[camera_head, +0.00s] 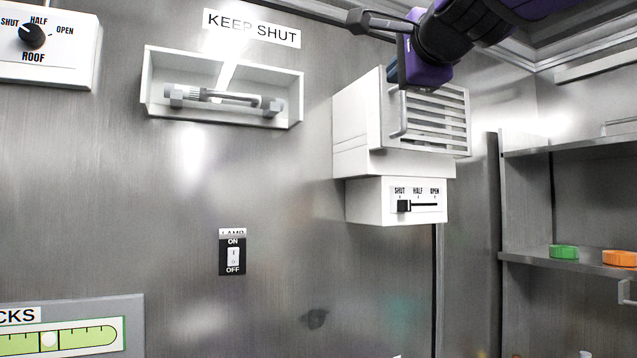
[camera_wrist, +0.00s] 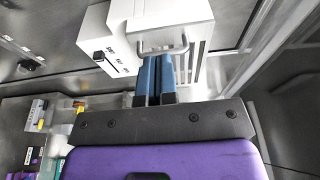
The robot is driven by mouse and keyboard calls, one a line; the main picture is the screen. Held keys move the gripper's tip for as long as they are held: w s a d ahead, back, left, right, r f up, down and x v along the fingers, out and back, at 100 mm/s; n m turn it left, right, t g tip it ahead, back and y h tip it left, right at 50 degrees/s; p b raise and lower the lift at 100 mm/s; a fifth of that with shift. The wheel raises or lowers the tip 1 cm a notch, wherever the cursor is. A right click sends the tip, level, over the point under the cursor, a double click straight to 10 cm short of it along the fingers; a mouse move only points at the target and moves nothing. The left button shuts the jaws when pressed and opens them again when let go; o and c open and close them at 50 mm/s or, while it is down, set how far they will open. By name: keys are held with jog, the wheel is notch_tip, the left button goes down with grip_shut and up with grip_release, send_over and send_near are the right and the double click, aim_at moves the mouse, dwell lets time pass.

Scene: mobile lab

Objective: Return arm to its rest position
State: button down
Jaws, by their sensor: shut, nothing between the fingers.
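My gripper (camera_wrist: 156,80) shows in the wrist view with its two blue fingers side by side, shut and empty. In the head view, my purple and black arm comes in from the top right, and the gripper (camera_head: 393,74) is at the upper left side of the white vent box, partly hidden by the arm. The vent box (camera_head: 357,130) has a slatted front and a metal handle (camera_head: 399,115). In the wrist view, the handle (camera_wrist: 163,50) appears right by the fingertips; I cannot tell whether they touch.
Below the vent, a slider panel (camera_head: 418,205) has its knob at SHUT. A recessed white box (camera_head: 148,85) holds a latch under the KEEP SHUT label. A lamp switch (camera_head: 232,256) is on the wall. Shelves (camera_head: 575,262) at right hold green and orange items.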

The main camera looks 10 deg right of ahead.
jog(key=s+d+f+n+g, duration=0.4)
jog(key=s+f+n, duration=0.1)
jog(key=f, duration=0.8)
jog(key=s+d+f+n+g+h, duration=0.1)
jog(key=s+d+f+n+g, duration=0.3)
jog(key=f, duration=1)
jog(key=s+d+f+n+g, duration=0.4)
jog(key=s+f+n, duration=0.3)
jog(key=f, duration=0.7)
jog(key=shift+s+d+f+n+g+h, duration=0.15)
jog(key=shift+s+d+n+g+h, duration=0.2)
jog(key=shift+s, duration=0.25)
